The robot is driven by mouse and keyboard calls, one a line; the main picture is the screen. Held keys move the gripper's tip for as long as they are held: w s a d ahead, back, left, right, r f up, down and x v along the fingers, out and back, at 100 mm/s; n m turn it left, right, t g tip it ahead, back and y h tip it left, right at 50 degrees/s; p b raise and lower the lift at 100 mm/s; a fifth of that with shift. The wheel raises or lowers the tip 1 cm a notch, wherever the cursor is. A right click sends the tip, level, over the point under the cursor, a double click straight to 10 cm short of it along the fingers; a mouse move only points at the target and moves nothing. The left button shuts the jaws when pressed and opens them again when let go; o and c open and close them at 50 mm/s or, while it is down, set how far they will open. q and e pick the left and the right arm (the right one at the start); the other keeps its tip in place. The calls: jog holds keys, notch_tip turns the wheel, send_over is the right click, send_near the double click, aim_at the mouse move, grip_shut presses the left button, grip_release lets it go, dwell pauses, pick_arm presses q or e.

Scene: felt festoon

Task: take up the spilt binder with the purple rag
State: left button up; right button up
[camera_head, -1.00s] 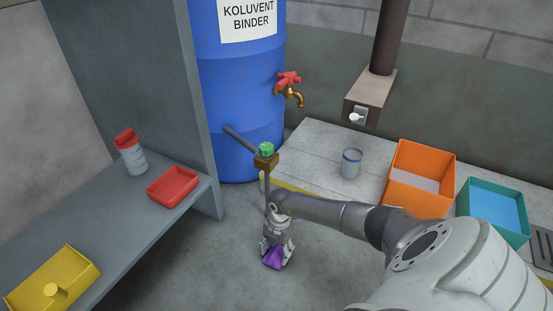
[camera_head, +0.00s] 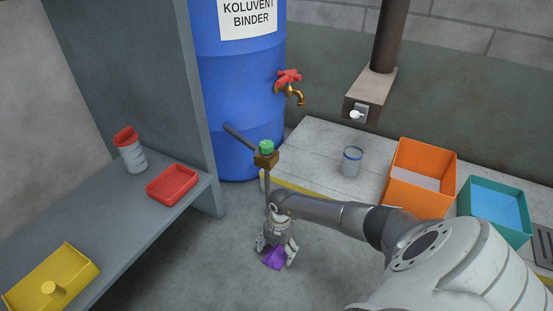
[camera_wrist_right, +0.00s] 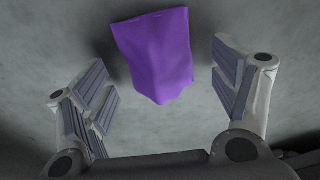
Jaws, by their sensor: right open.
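The purple rag (camera_head: 275,257) lies crumpled on the grey floor below my right gripper (camera_head: 276,254). In the right wrist view the rag (camera_wrist_right: 155,55) sits between the two fingers of my right gripper (camera_wrist_right: 170,90), with a gap on either side. The fingers are spread wide and touch nothing that I can see. I cannot make out any spilt binder on the floor; the gripper and rag may hide part of it. My left gripper is out of view.
A blue binder drum (camera_head: 240,90) with a brass tap (camera_head: 292,92) stands behind. A post with a green knob (camera_head: 265,147) rises close by the gripper. A tin (camera_head: 351,162), an orange bin (camera_head: 421,177) and a teal bin (camera_head: 494,210) stand at right. A grey shelf (camera_head: 125,225) is at left.

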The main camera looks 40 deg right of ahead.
aim_at(279, 247)
jog(key=shift+r, duration=0.1)
notch_tip(279, 247, up, 12)
jog(key=d, duration=0.1)
jog(key=shift+w+d, duration=0.2)
jog(key=shift+w, duration=0.05)
